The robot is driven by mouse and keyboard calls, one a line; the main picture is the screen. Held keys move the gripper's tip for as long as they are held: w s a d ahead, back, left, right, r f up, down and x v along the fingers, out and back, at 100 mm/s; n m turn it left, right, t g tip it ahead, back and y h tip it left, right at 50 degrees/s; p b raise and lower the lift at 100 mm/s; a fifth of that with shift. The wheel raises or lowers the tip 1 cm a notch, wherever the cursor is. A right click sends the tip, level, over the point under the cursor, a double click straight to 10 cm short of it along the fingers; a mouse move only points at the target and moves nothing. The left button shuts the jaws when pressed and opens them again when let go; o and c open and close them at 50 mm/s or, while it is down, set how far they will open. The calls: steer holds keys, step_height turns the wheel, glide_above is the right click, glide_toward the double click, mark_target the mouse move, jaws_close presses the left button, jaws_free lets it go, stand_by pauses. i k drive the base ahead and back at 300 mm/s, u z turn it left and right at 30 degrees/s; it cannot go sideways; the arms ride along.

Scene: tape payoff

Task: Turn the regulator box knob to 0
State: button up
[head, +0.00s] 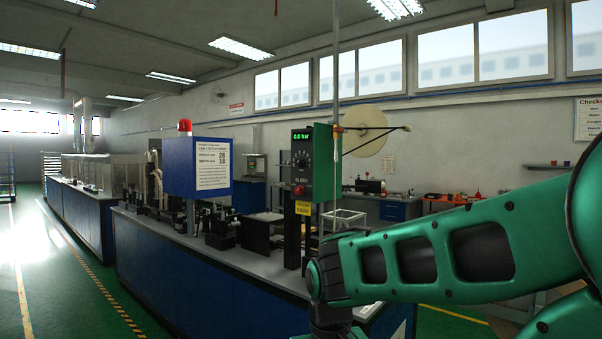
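The regulator box (323,163) is a green housing with a dark front panel, mounted on a post above the long workbench. A small lit green display (302,134) near the top of the panel shows a reading in bar, its digits too small to read surely. A round red part (299,190) sits low on the panel. The knob and its setting cannot be made out clearly at this size. My green arm reaches in from the right, and its wrist drops out at the bottom edge. My gripper is not in view.
A blue box (197,167) with a white notice and red beacon stands left of the regulator box. A pale tape reel (365,130) hangs behind it. The blue-sided workbench (215,275) fills the middle. Green floor (70,290) is open at left.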

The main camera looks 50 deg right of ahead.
mark_target(300, 162)
steer(key=k, duration=1.3)
steer(key=z, duration=0.3)
steer(key=i, duration=1.7)
steer(key=u, duration=0.3)
